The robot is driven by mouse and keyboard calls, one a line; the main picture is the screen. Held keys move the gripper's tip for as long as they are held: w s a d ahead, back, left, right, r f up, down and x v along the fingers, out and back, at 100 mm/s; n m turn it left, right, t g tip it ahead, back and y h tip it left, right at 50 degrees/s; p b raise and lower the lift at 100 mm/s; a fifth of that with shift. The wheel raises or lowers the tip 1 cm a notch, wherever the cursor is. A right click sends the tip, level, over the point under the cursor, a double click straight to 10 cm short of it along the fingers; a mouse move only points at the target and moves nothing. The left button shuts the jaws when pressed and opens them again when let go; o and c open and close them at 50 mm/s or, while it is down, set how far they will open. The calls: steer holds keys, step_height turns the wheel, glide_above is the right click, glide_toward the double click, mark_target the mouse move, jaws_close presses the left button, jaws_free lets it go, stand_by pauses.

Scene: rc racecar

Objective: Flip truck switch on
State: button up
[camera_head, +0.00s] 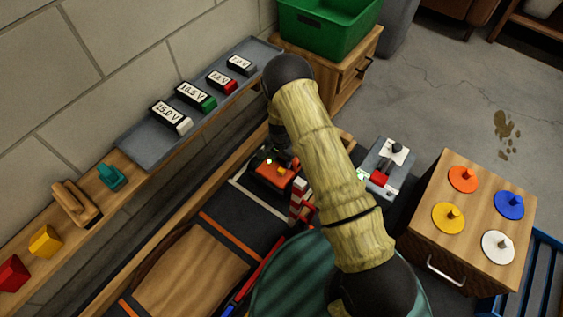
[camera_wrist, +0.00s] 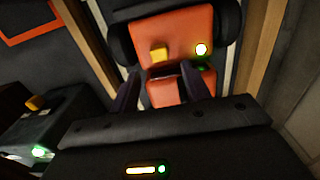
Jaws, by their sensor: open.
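The orange truck (camera_head: 272,174) with dark wheels sits on the bench at the centre, partly hidden by my arm in the head view. In the wrist view the truck (camera_wrist: 170,28) is right in front of my gripper (camera_wrist: 160,86). A small yellow block, which looks like its switch (camera_wrist: 158,54), stands on the orange top. A bright yellow-green light (camera_wrist: 201,49) glows to its right. My gripper is open, with its two dark fingers apart over the near part of the truck, just short of the yellow block. I cannot tell whether they touch the truck.
A grey control box (camera_head: 388,170) with a black stick stands to the right. A wooden cabinet (camera_head: 470,215) holds coloured knobbed discs. Several voltage-labelled blocks line a grey shelf (camera_head: 150,150) along the wall. A red-and-white post (camera_head: 299,196) stands close to the truck.

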step_height(320, 180, up, 11)
steer(key=p, duration=0.4)
steer(key=shift+f, duration=0.1)
step_height(320, 180, up, 10)
steer(key=p, duration=1.1)
glide_above(281, 169)
